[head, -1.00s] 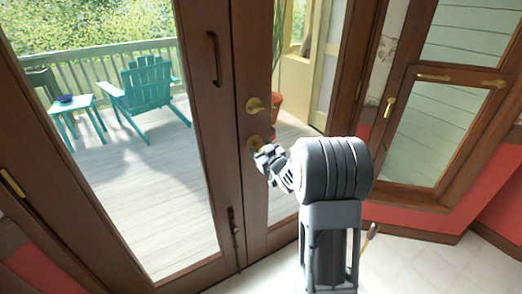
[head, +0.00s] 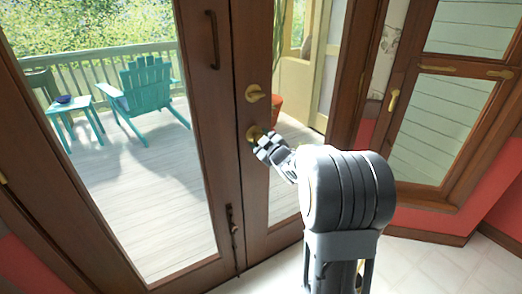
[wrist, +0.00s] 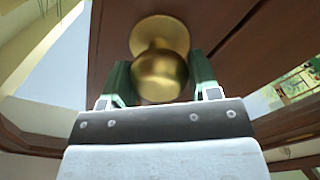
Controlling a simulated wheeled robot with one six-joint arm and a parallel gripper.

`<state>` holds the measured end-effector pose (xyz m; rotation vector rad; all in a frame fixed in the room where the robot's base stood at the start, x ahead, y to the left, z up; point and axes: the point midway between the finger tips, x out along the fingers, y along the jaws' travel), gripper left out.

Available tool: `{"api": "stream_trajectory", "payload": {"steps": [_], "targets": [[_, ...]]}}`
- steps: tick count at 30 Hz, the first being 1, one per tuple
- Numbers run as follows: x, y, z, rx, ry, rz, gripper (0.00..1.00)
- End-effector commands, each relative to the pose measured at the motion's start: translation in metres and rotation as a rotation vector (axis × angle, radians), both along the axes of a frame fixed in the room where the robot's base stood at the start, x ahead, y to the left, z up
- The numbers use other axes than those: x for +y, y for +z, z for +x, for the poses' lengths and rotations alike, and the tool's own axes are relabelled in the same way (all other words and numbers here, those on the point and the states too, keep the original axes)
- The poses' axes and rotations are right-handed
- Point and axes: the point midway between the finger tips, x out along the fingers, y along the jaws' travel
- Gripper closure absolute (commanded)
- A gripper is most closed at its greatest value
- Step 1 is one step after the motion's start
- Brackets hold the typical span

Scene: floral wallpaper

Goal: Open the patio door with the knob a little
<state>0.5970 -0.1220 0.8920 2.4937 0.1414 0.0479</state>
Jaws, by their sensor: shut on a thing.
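The patio door (head: 262,200) is brown wood with a tall glass pane, and it looks shut against the other leaf beside it. Its round brass knob (wrist: 160,72) is large in the wrist view, between the two green-sided fingers. My gripper (head: 264,142) is shut on the knob, one finger on each side. In the head view the gripper hides part of the knob (head: 252,132). A brass latch (head: 255,93) sits on the same door above the knob.
The left leaf has a dark pull handle (head: 212,40) and a low bolt (head: 232,226). A window with brass fittings (head: 432,130) stands at the right over a red wall. Through the glass are a teal chair (head: 150,92) and a small table (head: 75,112) on the deck.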

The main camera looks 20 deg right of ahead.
Motion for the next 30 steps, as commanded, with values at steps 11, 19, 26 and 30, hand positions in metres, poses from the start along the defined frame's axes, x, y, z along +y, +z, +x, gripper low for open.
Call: {"api": "stream_trajectory", "payload": {"steps": [11,19,26,30], "targets": [[0.001,-0.0051,0.0,-0.034,0.001,-0.293,0.86],[0.0013,-0.0035,-0.0001,-0.047,0.002,-0.418,0.86],[0.0013,-0.0023,0.0001,-0.051,0.002,-0.464,0.86],[0.0012,-0.0019,0.0001,-0.052,0.002,-0.472,0.86]]}}
